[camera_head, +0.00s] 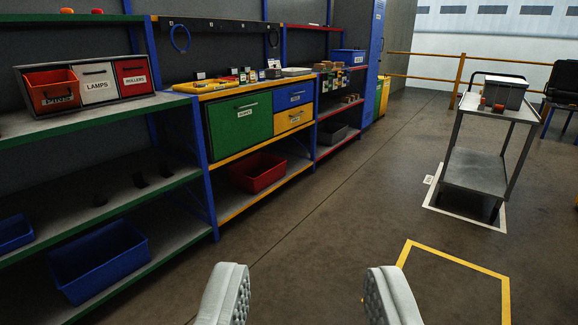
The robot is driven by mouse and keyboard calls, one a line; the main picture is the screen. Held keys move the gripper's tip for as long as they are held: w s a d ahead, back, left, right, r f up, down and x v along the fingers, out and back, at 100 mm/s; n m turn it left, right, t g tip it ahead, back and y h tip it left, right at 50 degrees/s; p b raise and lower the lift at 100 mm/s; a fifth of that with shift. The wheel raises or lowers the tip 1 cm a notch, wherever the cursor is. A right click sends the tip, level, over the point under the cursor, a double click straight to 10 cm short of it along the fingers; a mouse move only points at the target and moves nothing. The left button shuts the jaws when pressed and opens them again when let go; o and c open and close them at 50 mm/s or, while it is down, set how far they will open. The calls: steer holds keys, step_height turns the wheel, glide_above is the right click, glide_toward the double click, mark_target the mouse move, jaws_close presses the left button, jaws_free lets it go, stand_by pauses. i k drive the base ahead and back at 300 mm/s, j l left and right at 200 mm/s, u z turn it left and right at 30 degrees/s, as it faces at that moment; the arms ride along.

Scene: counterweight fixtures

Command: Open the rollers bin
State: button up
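The rollers bin (134,79) is a red-fronted bin with a white label reading ROLLERS. It sits at the right end of a dark housing on the top shelf of the green rack at upper left, and looks shut. Beside it are the white LAMPS bin (96,88) and an orange-red bin (53,93), which is tipped out at the left end. My gripper (306,296) is open and empty at the bottom of the view, with its two pale ribbed fingers wide apart. It is well away from the bins.
A workbench with green (239,124), blue and yellow drawers stands right of the rack. A blue tub (98,262) is on the lower shelf, and a red tub (257,172) under the bench. A grey cart (475,172) stands at right. The middle floor is clear.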

mark_target(132, 77)
steer(key=i, duration=2)
steer(key=i+l+u, duration=0.1)
steer(key=i+u, duration=0.2)
steer(key=i, duration=0.25)
steer(key=i+l+u, duration=0.3)
steer(key=i, duration=0.2)
steer(key=i+l+u, duration=0.3)
steer(key=i, duration=0.25)
steer(key=i+l+u, duration=0.8)
steer(key=l+u, duration=0.15)
steer(key=l, duration=0.25)
